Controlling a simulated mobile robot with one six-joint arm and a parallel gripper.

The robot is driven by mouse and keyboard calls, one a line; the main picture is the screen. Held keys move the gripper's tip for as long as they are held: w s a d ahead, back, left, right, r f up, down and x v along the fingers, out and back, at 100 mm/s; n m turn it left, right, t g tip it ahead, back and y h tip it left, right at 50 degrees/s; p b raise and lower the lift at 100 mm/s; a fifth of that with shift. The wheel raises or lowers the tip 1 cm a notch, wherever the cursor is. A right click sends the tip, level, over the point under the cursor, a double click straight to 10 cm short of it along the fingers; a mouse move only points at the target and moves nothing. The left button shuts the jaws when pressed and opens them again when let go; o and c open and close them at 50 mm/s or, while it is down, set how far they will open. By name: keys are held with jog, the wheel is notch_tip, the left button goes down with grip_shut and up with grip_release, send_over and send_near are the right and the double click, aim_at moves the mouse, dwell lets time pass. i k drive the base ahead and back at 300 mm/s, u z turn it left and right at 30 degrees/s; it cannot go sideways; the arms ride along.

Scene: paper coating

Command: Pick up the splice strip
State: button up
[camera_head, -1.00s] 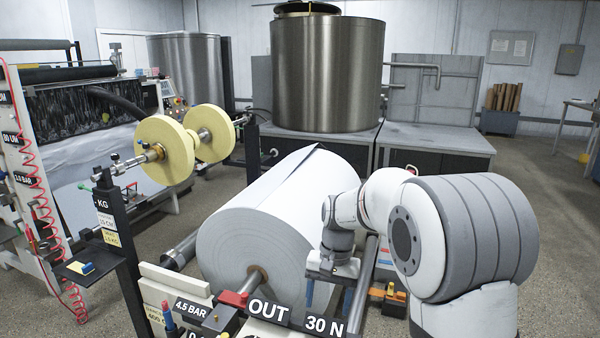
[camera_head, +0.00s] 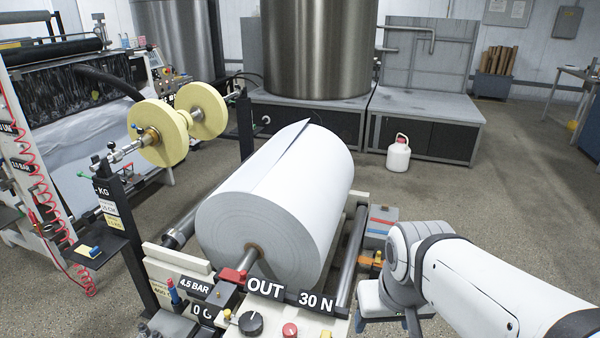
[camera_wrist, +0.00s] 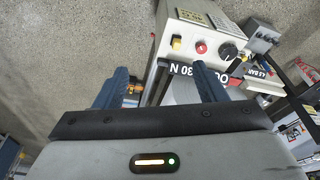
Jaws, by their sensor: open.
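My gripper is in the wrist view (camera_wrist: 160,84), with its two blue fingers apart and nothing visible between them. No splice strip can be made out for certain. A grey block (camera_head: 376,236) right of the roll carries a red strip and a blue strip on top; I cannot tell whether either is the splice strip. My gripper is nearer the camera than this block, apart from it.
The large white paper roll (camera_head: 280,195) lies on its stand, with the OUT 30 N panel (camera_head: 290,296) in front. An orange and black item (camera_head: 370,261) sits just below the grey block. A white jug (camera_head: 398,155) stands on the floor behind. Floor at the right is clear.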

aim_at(372, 219)
jog(key=z, duration=0.05)
jog(key=k, duration=0.6)
jog(key=z, duration=0.7)
jog(key=i, duration=1.2)
jog(key=z, duration=0.45)
jog(key=i, duration=1.6)
jog(key=u, duration=0.4)
jog(key=i, duration=0.45)
jog(key=u, duration=0.5)
jog(key=k, duration=0.8)
jog(key=u, duration=0.2)
jog(key=i, duration=0.7)
